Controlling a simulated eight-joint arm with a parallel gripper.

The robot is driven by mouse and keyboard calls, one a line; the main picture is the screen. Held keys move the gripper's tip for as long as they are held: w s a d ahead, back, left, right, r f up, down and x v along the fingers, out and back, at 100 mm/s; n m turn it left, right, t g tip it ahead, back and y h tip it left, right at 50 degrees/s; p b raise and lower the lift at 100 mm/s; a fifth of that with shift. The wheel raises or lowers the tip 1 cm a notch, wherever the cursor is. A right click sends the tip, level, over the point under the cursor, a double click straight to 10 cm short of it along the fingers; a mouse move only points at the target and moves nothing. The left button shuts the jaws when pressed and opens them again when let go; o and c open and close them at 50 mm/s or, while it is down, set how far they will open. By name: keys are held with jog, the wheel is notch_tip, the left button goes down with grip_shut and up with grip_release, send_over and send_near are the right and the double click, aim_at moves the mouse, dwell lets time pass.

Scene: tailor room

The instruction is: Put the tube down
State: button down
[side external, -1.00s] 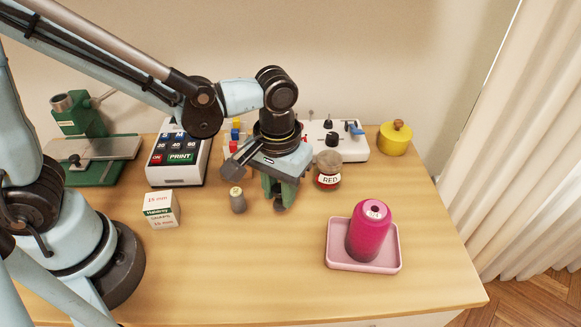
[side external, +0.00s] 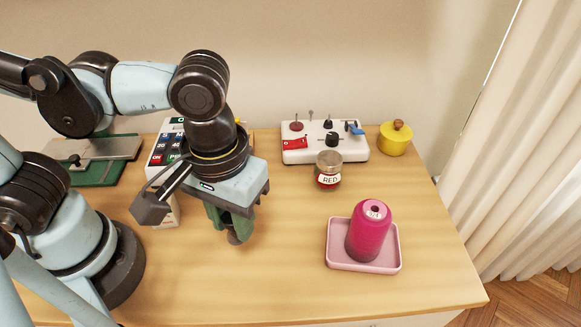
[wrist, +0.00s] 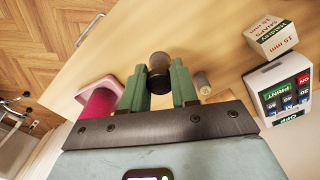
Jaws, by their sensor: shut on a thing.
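My gripper (side external: 228,222) is low over the front middle of the table in the side external view, pointing down. In the wrist view my green-fingered gripper (wrist: 160,82) is shut on a dark, short tube (wrist: 160,63) with a brownish round end. In the side external view the fingers mostly hide the tube, and I cannot tell whether it touches the table. A small grey cylinder (wrist: 202,82) with a tan top stands apart, beside the right finger in the wrist view; my gripper hides it in the side external view.
A pink tray (side external: 341,264) holding a magenta thread cone (side external: 368,235) is to the right. Behind are a RED jar (side external: 328,172), a white switch box (side external: 345,157) and a yellow pot (side external: 395,140). A snaps box (wrist: 270,35) and printer (wrist: 283,88) are nearby. Table between gripper and tray is clear.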

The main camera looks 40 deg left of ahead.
jog(key=shift+n, duration=0.6)
jog(key=shift+s+a+f, duration=0.35)
jog(key=shift+a+f, duration=0.15)
jog(key=shift+f, duration=1.1)
jog(key=shift+s+a+f, duration=0.35)
jog(key=shift+a+f, duration=0.15)
jog(key=shift+f, duration=1.1)
jog(key=shift+s+a+f, duration=0.35)
jog(key=shift+a+f, duration=0.15)
jog(key=shift+f, duration=1.1)
jog(key=shift+f, duration=0.1)
jog(key=c, duration=0.9)
grip_release()
jog(key=shift+o, duration=0.2)
